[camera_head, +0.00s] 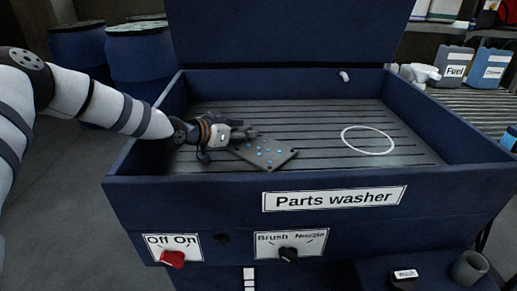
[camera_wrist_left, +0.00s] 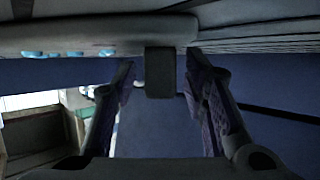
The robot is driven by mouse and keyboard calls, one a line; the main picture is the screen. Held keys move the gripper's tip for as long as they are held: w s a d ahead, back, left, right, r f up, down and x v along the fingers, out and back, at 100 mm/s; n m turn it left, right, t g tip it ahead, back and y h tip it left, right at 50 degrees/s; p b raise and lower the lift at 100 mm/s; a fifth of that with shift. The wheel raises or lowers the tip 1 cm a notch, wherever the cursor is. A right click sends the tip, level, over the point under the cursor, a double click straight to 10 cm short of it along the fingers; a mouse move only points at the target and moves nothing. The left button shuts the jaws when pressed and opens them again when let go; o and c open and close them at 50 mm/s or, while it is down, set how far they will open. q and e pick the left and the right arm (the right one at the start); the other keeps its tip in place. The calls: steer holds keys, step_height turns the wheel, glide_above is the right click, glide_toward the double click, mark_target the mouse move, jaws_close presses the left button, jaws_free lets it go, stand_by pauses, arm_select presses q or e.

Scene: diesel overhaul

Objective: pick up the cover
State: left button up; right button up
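The cover (camera_head: 268,157) is a flat dark grey plate with several blue spots on top. It lies in the parts washer basin, left of the middle. My left gripper (camera_head: 244,133) reaches in from the left, low over the basin, with its fingertips at the cover's upper left edge. In the left wrist view the cover (camera_wrist_left: 95,35) spans the upper left, with blue pieces along it. The fingers of the left gripper (camera_wrist_left: 162,66) stand apart, with a dark grey block between them and visible gaps on both sides. My right gripper is not in view.
The blue parts washer (camera_head: 225,180) has raised walls and an upright lid behind. A white ring (camera_head: 367,140) marks the slatted floor at right, which is clear. A small nozzle (camera_head: 344,76) shows at the back wall. Barrels (camera_head: 140,60) and a shelf of jugs (camera_head: 452,66) stand behind.

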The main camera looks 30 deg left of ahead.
arm_select(q)
steer(key=shift+r, duration=0.2)
jaws_close()
steer(key=shift+r, duration=0.15)
